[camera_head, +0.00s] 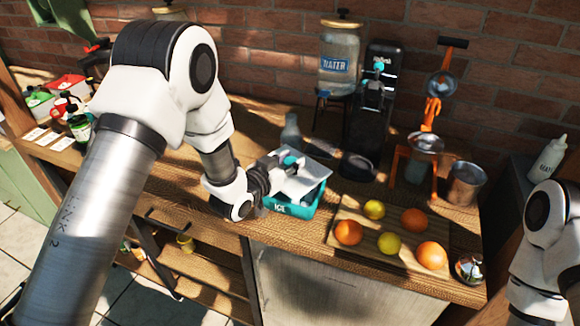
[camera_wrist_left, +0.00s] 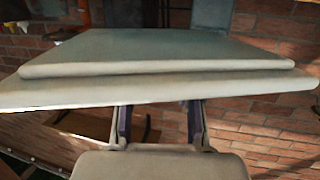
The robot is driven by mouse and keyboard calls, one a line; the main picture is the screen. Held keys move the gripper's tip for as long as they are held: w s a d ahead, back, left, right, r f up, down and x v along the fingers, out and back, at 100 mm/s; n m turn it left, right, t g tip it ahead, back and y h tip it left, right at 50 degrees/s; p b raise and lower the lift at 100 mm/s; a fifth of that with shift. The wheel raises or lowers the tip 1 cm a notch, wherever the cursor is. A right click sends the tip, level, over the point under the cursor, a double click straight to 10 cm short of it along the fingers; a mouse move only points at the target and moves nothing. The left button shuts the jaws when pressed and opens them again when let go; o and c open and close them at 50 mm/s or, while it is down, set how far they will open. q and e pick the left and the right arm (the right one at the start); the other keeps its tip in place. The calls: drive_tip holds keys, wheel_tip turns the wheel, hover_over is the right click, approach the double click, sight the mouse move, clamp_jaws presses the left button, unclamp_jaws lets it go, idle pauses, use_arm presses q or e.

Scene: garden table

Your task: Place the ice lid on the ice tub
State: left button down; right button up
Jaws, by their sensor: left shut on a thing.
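The teal ice tub (camera_head: 296,210), marked ICE, stands near the front edge of the wooden counter in the head view. The pale ice lid (camera_head: 312,178) is over it, with a teal handle (camera_head: 291,160). My left gripper (camera_head: 284,165) reaches in from the left and is shut on the lid at its handle. The lid looks slightly tilted; whether it touches the tub's rim I cannot tell. In the left wrist view the lid (camera_wrist_left: 160,72) is a broad pale slab across the picture beyond the fingers. My right gripper is out of view.
Right of the tub lies a cutting board (camera_head: 345,213) with several oranges and lemons. Behind stand a water dispenser (camera_head: 338,60), a black machine (camera_head: 370,125) and an orange juicer press (camera_head: 428,120). A grey bottle (camera_head: 291,133) stands close behind the tub. A metal cup (camera_head: 465,183) stands right.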

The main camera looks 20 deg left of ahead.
use_arm(q)
wheel_tip(320, 180, down, 3)
drive_tip(key=shift+r+p, duration=0.1)
drive_tip(key=shift+p, duration=0.25)
drive_tip(key=shift+f, duration=0.2)
drive_tip(key=shift+s+f+b, duration=0.15)
drive_tip(key=shift+b, duration=0.2)
drive_tip(key=c, duration=0.8)
unclamp_jaws()
drive_tip(key=shift+o, duration=0.2)
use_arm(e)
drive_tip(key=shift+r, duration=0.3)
